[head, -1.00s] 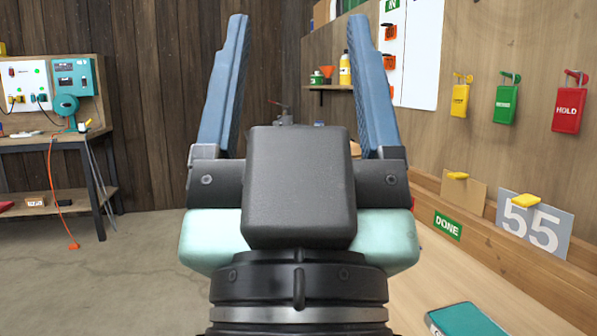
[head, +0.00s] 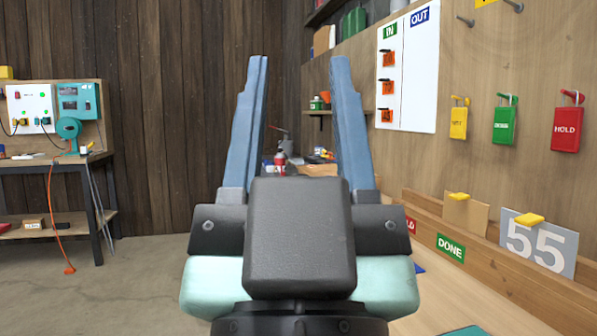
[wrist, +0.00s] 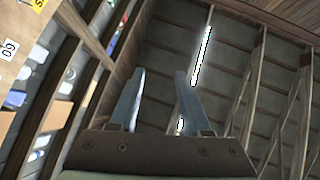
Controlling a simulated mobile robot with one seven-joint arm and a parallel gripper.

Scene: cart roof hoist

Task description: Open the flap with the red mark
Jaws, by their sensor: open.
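My gripper (head: 300,62) points away from the head camera, its two blue-grey fingers apart with nothing between them. The wrist view shows the same open fingers (wrist: 160,73) against the roof beams and a bright strip light. I cannot make out a flap with a red mark in either view. My gripper's body hides the middle of the head view.
A wooden bench (head: 480,305) runs along the right wall below hanging locks, including a red HOLD lock (head: 567,125). A white IN/OUT board (head: 408,85) hangs there. Another bench (head: 60,165) stands at left. The floor (head: 140,285) between is mostly clear.

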